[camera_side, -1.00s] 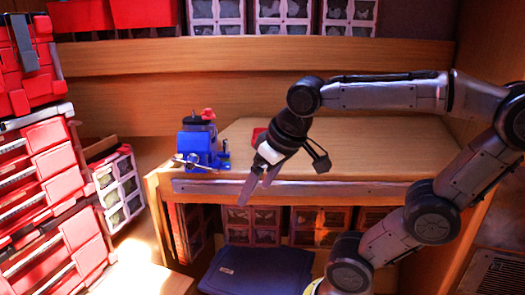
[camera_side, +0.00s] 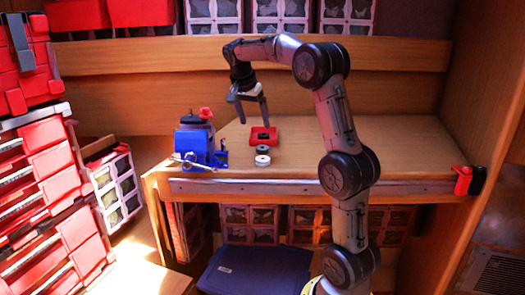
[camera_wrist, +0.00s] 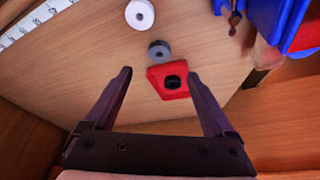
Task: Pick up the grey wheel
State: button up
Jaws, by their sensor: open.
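The grey wheel (camera_wrist: 160,54) lies on the wooden bench top in the wrist view, between a white wheel (camera_wrist: 140,23) and a red block (camera_wrist: 158,74). In the side view the grey wheel (camera_side: 262,149) looks dark and lies just in front of the red block (camera_side: 254,134). My gripper (camera_side: 253,120) is open and empty, pointing down above the bench near the red block. In the wrist view my gripper (camera_wrist: 158,76) has its fingertips spread on either side of the red block, with the grey wheel just beyond them.
The white wheel (camera_side: 262,160) lies nearer the bench's front edge. A blue vise (camera_side: 196,149) stands to the left. A red and black clamp (camera_side: 464,181) is on the front edge at right. The bench top (camera_side: 410,150) is clear on the right.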

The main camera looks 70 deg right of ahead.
send_near(261, 148)
jog(key=shift+s+d+f, duration=0.1)
jog(key=shift+s+f, duration=0.05)
jog(key=shift+f, duration=0.45)
jog(key=shift+s+d+f, duration=0.1)
jog(key=shift+s+f, duration=0.05)
jog(key=shift+f, duration=0.45)
jog(key=shift+x, duration=2.7)
jog(key=shift+d+r, duration=0.15)
jog(key=shift+d, duration=0.05)
grip_shut()
